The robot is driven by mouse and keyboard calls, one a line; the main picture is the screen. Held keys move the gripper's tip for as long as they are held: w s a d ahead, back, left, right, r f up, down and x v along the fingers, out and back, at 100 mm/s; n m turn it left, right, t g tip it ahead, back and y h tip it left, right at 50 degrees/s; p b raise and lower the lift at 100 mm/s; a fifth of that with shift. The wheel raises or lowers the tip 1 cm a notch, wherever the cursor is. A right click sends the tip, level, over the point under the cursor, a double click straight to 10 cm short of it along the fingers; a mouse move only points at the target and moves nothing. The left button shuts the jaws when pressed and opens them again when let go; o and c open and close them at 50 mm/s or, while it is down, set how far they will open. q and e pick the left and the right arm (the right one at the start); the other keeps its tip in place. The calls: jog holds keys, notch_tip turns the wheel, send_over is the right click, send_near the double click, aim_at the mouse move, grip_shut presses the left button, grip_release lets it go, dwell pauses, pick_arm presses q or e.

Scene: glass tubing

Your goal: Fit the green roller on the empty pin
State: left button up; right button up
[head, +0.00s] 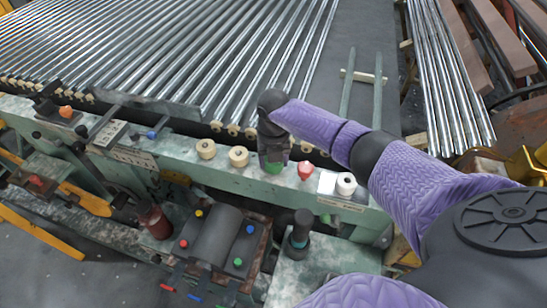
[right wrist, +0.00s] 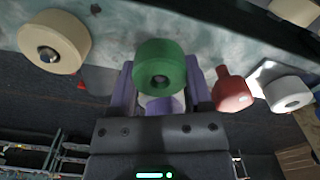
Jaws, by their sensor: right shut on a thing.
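The green roller (head: 273,168) is at the pale green rail, in line with the other rollers, between a cream roller (head: 238,156) and the red roller (head: 304,170). My right gripper (head: 272,158) reaches down from above and is shut on it. In the right wrist view the green roller (right wrist: 160,66) sits at the fingertips, its round face and dark centre hole showing. The empty pin is not visible, and I cannot tell whether the roller is around it or only in front of it. My left gripper is not in view.
Another cream roller (head: 206,149) and a white roller (head: 346,184) stand along the rail (head: 180,145). Glass tubes (head: 230,60) lie behind it. In front are a control box (head: 215,240) with coloured buttons and a dark upright post (head: 301,226).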

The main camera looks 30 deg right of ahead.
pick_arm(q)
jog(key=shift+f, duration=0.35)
pick_arm(e)
jog(key=shift+f, duration=0.4)
jog(key=o, duration=0.9)
jog(key=shift+o, duration=1.8)
notch_tip(320, 180, up, 9)
jog(key=shift+r+p, duration=0.1)
jog(key=shift+p, duration=1.05)
jog(key=shift+r, duration=0.3)
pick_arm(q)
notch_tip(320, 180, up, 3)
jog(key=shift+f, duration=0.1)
pick_arm(e)
jog(key=shift+r, duration=0.1)
